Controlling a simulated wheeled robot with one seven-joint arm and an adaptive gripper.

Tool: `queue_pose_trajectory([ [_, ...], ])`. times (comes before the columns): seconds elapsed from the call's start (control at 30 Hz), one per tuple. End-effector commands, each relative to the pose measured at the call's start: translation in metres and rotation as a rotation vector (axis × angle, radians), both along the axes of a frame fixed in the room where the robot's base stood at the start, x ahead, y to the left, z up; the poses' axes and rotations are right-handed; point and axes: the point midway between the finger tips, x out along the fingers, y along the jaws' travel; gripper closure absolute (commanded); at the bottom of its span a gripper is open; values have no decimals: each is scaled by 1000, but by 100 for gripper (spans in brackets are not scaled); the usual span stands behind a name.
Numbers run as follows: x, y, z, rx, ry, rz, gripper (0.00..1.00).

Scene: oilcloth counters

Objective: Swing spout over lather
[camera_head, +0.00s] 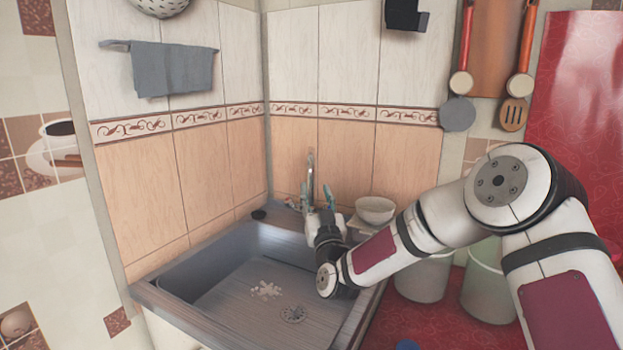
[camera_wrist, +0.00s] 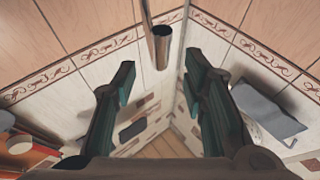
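The metal spout (camera_head: 310,172) rises at the back of the sink, in front of the tiled corner. My gripper (camera_head: 317,192) is open at the spout, with a finger to each side. In the wrist view my gripper's fingers (camera_wrist: 158,75) stand apart, with visible gaps to the spout. The white lather (camera_head: 265,290) lies on the sink floor, left of the drain. My gripper is above and behind the lather.
The grey sink (camera_head: 215,235) has raised walls around its basin. A white bowl (camera_head: 375,210) stands right of the spout, close to my gripper. Pale canisters (camera_head: 424,277) stand on the red counter (camera_head: 445,325) under my arm. The space above the basin is mostly clear.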

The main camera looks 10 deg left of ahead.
Motion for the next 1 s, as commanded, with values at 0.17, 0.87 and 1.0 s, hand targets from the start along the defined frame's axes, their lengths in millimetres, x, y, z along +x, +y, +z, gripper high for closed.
queue_pose_trajectory([
  [0.17, 31, 10, 13, 1, -2, -1, 61],
  [0.87, 62, 22, 27, -1, 2, 1, 70],
  [1.0, 62, 22, 27, -1, 2, 1, 100],
])
